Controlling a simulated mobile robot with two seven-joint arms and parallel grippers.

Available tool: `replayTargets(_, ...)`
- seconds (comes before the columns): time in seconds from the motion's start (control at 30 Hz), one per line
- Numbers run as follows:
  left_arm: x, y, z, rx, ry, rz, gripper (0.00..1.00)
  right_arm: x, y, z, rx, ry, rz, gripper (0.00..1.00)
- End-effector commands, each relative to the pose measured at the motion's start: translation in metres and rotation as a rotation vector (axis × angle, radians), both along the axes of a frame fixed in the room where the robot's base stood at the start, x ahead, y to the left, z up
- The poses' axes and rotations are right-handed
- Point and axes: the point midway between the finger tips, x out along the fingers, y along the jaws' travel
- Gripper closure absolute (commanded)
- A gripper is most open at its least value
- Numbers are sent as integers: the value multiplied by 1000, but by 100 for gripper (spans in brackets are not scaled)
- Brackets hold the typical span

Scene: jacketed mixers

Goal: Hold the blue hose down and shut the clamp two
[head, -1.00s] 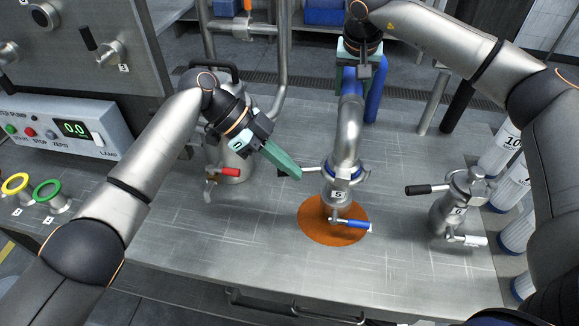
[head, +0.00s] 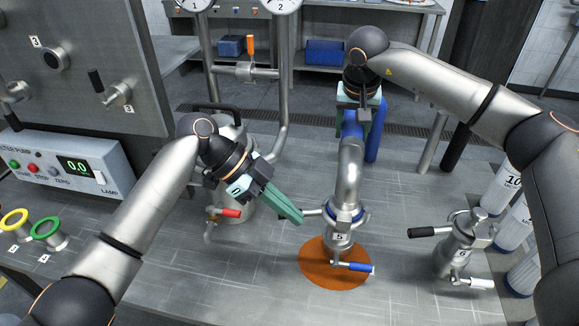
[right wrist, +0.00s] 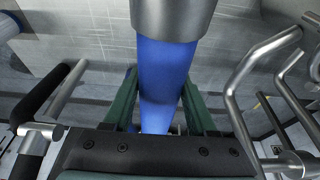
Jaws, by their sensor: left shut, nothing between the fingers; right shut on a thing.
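The blue hose (head: 352,126) joins a bent metal pipe (head: 348,175) standing on the fitting marked 5 (head: 340,232). My right gripper (head: 356,98) is shut on the hose above that pipe. In the right wrist view its green fingers (right wrist: 160,112) lie on both sides of the hose (right wrist: 165,75). A second blue stretch (head: 376,130) hangs behind. My left gripper (head: 299,218) is shut and empty, its green tips close to the dark lever (head: 313,212) at the left of fitting 5. I cannot tell whether they touch. I cannot make out which clamp is number two.
An orange patch (head: 322,277) lies under fitting 5, below its blue handle (head: 358,267). Fitting 6 (head: 455,250), with black and white handles, stands at right. A steel vessel with a red handle (head: 230,213) is behind my left gripper. The front of the steel table (head: 215,285) is clear.

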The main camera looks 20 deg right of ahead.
Motion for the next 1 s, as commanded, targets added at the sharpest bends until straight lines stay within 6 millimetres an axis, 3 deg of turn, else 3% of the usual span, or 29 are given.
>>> replayTargets(0.27,-25,6,5,4,14,-20,100,3,-3,0,-5,-12,-6,91)
replayTargets(1.0,32,-12,64,7,18,-20,100,3,-4,0,-4,-14,-7,92)
